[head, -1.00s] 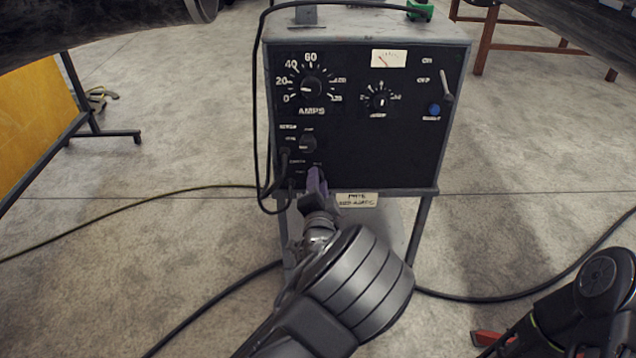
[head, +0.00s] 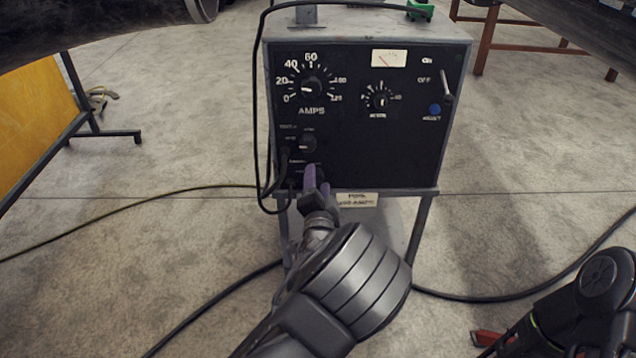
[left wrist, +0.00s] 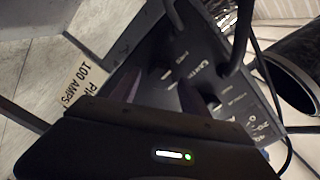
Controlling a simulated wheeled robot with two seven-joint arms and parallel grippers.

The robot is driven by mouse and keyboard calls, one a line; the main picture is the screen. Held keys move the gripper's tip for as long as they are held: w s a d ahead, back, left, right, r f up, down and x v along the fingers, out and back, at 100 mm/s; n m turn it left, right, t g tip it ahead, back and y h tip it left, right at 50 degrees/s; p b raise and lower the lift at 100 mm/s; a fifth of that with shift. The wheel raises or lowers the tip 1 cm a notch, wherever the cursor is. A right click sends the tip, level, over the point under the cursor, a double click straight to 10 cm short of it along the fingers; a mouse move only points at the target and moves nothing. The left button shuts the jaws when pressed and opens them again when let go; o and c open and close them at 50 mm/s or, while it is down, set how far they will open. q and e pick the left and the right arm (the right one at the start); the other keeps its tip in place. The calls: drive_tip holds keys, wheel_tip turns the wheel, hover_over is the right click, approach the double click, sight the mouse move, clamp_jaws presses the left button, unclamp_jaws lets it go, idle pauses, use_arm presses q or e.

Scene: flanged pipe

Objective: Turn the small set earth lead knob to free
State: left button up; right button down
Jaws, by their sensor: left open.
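The small set (head: 365,140) is a grey box with a black front panel. The earth lead knob (head: 320,174) is low on the panel's left side and mostly hidden behind my left gripper (head: 312,178). In the left wrist view the panel's lettering (left wrist: 196,72) is near the fingertips, and a dark knob shape (left wrist: 166,74) shows between the fingers. My left gripper (left wrist: 160,92) is open, its purple fingers pointing at the panel, one on each side of that shape. I cannot tell whether they touch it or where its pointer stands.
Another knob (head: 307,143) sits just above, with a black cable (head: 262,150) hanging close on the left. The AMPS dial (head: 312,88) is higher up. My right arm (head: 595,295) is at the lower right, with a red piece (head: 487,338) beside it. Cables cross the floor.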

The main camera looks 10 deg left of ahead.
use_arm(q)
drive_tip(key=p+v, duration=0.2)
drive_tip(key=v, duration=0.5)
drive_tip(key=shift+s, duration=0.4)
drive_tip(key=shift+f, duration=0.1)
